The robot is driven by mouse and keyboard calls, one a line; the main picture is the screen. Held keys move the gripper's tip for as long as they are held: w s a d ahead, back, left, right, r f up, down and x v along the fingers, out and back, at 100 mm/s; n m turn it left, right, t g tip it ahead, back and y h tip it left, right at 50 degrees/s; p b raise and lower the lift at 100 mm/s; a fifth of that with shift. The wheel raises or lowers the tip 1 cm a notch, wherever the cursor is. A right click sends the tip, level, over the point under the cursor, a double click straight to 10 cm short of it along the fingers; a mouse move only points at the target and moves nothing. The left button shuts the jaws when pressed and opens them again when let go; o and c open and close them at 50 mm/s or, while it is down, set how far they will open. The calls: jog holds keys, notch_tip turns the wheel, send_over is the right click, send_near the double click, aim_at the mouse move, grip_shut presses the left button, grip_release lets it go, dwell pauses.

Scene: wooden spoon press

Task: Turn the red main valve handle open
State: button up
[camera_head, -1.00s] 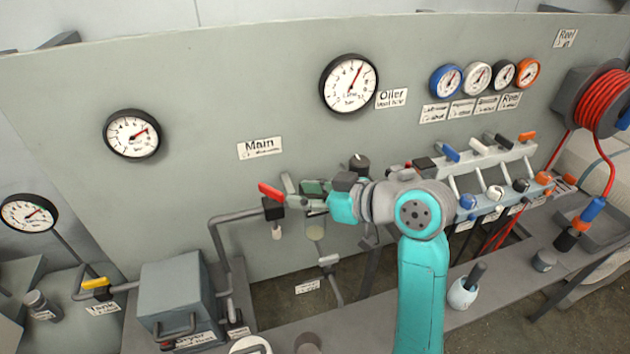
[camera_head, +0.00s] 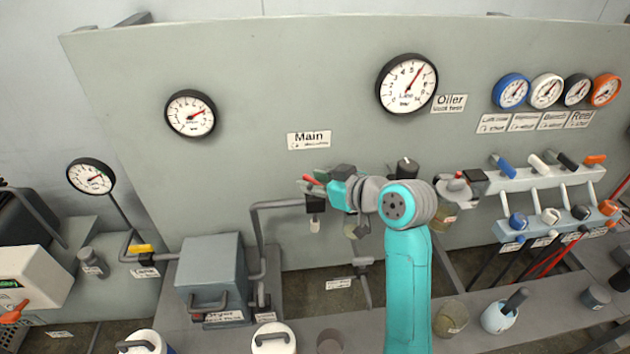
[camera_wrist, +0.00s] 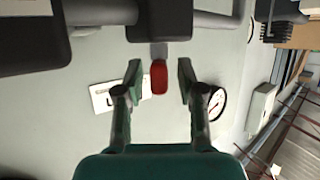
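The red main valve handle (camera_wrist: 159,77) shows in the wrist view between the two green fingers of my gripper (camera_wrist: 159,82). A gap is visible on each side of it, so the fingers are open and not closed on it. In the head view the red handle (camera_head: 313,181) is partly covered by my gripper (camera_head: 317,184), which reaches it from the right. The dark valve body (camera_head: 316,204) sits on the grey pipe below the "Main" label (camera_head: 309,140). In the wrist view the handle joins a dark body (camera_wrist: 164,20) at the top.
The grey panel (camera_head: 250,100) stands close behind the handle. A grey pipe (camera_head: 257,240) runs from the valve down to a grey box (camera_head: 212,270). A round oiler part (camera_head: 406,168) sits right of my gripper. The Line gauge (camera_head: 407,84) is above.

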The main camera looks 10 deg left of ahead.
jog(key=shift+a, duration=0.1)
grip_shut()
jog(key=shift+w+n+g, duration=0.1)
jog(key=shift+n+g, duration=0.3)
jog(key=shift+g, duration=0.1)
jog(key=shift+n+g+y, duration=1.3)
jog(key=shift+n+g, duration=1.2)
jog(key=shift+g, duration=0.2)
grip_release()
